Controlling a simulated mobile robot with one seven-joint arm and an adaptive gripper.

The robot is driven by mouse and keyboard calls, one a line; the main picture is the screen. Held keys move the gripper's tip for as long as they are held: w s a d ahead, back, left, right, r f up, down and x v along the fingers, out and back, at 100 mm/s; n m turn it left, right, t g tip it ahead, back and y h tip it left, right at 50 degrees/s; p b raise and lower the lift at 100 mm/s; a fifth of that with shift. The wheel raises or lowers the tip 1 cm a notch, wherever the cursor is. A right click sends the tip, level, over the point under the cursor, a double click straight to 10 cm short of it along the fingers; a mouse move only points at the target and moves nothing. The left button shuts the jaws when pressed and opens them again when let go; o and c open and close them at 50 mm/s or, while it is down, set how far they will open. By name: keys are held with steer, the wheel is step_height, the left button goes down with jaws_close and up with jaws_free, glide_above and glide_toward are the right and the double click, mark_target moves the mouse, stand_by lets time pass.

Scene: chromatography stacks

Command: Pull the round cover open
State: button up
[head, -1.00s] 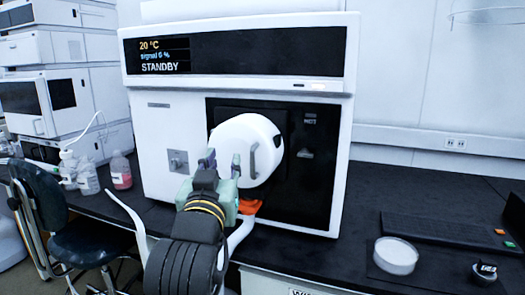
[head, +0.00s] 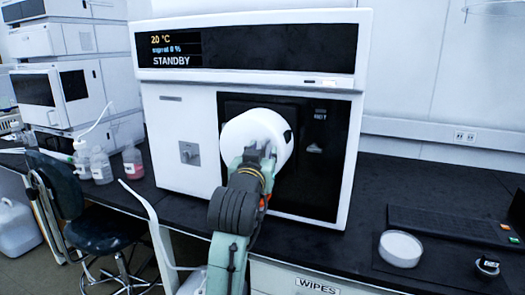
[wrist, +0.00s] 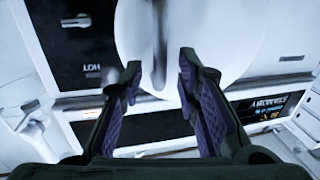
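The round white cover (head: 245,127) sits on the dark front panel of the instrument and looks closed. Its curved grey handle (wrist: 160,45) shows in the wrist view, running lengthwise on the cover's face; the cover (wrist: 215,35) fills the upper middle there. My gripper (head: 262,152) is in front of the cover's face and hides the handle in the head view. In the wrist view, my gripper (wrist: 158,72) is open, with one finger on each side of the handle's line. The handle appears just beyond the fingertips; I cannot tell whether they touch it.
The white instrument (head: 185,125) stands on a black bench (head: 360,215). A white round dish (head: 400,249) and a keyboard (head: 455,228) lie at right. Bottles (head: 101,165) and a dark chair (head: 95,230) are at left. The bench between instrument and dish is clear.

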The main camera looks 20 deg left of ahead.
steer(key=shift+c, duration=0.5)
jaws_close()
stand_by(0.5)
